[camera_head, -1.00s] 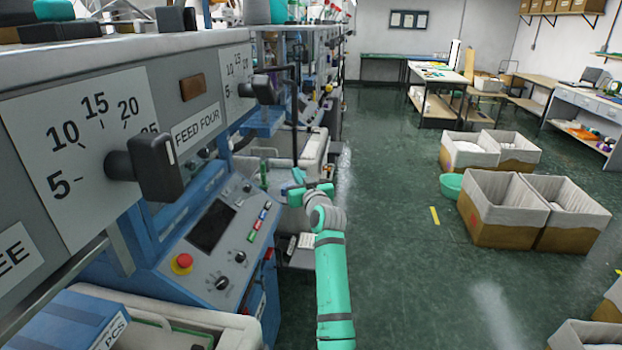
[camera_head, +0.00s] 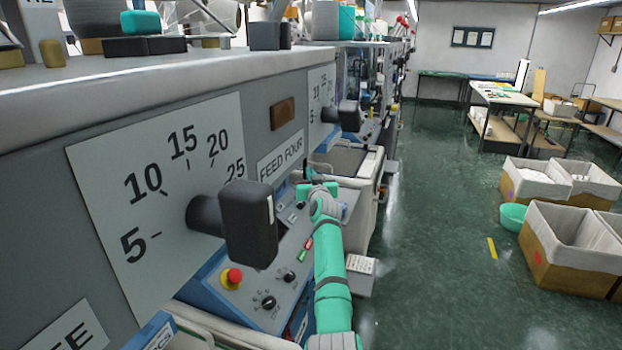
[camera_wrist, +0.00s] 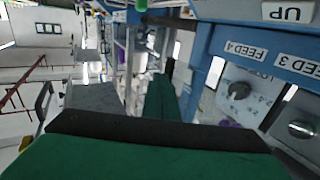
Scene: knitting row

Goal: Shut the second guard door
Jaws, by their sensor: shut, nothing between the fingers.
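No guard door can be clearly made out in either view. The near knitting machine (camera_head: 255,130) fills the left of the head view, with a black dial knob (camera_head: 250,222), a "FEED FOUR" label (camera_head: 281,158) and a blue-edged control panel (camera_head: 262,270). My gripper (camera_head: 307,182) is at the end of my teal arm, over the far end of this panel; its fingertips are hard to see there. In the wrist view my gripper (camera_wrist: 161,80) is shut and empty, pointing along the machine row. "FEED 3" and "FEED 4" labels (camera_wrist: 270,57) show at its right.
A red stop button (camera_head: 232,276) sits on the panel. A second dial knob (camera_head: 346,116) sticks out farther along. Fabric-lined boxes (camera_head: 570,250) and a green tub (camera_head: 513,217) stand at the right. The green floor aisle (camera_head: 430,200) between is clear.

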